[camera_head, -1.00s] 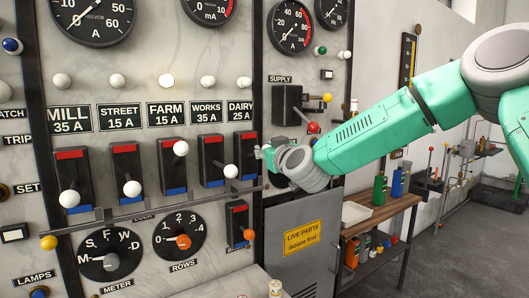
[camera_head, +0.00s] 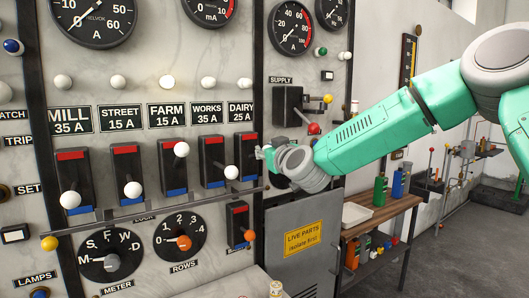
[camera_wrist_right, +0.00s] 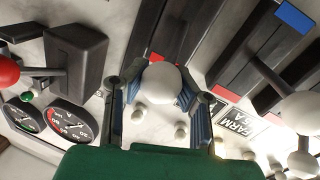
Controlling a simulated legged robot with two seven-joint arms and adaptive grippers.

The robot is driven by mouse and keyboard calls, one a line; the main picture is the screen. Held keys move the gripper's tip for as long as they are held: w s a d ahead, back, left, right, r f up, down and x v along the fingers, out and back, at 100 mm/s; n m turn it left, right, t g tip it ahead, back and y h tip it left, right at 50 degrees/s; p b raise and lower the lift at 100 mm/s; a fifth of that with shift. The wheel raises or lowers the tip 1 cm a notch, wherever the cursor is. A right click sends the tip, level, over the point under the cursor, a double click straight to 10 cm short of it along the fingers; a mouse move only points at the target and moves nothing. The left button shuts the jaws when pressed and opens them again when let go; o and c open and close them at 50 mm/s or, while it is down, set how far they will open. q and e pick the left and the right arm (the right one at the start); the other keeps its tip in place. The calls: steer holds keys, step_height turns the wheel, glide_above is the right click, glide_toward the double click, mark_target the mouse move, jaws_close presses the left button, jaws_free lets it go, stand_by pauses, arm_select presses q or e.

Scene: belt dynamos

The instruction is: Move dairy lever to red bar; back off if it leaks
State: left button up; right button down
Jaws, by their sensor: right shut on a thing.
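The dairy switch (camera_head: 245,150) is the rightmost black switch in the row under the labels, with a red bar (camera_head: 247,136) at its top and a blue bar at its bottom. My right gripper (camera_head: 263,155) is at its right side, at a height between the two bars. In the right wrist view, its fingers (camera_wrist_right: 160,92) are shut around a white ball knob (camera_wrist_right: 160,80), which is the dairy lever's end. The lever's shaft is hidden behind the knob and gripper. My left gripper is not in view.
The works lever knob (camera_head: 231,172) is close left of my gripper. The farm lever knob (camera_head: 181,149) is higher than its neighbours. A supply switch with a red knob (camera_head: 314,128) is just above my right wrist. A rail (camera_head: 150,213) runs below the switches. White lamps line the panel above.

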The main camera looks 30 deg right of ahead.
steer(key=shift+d+r, duration=0.1)
steer(key=shift+r, duration=0.3)
steer(key=c, duration=1.1)
jaws_free()
steer(key=shift+s, duration=0.1)
steer(key=shift+c, duration=0.2)
steer(key=shift+s+d, duration=0.1)
steer(key=shift+s, duration=0.2)
steer(key=shift+w+f, duration=0.1)
steer(key=shift+f, duration=0.2)
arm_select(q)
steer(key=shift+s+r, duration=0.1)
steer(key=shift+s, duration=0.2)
arm_select(e)
steer(key=s+a, duration=0.1)
steer(key=s, duration=1.1)
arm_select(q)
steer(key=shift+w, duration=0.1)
arm_select(e)
steer(key=shift+a, duration=0.1)
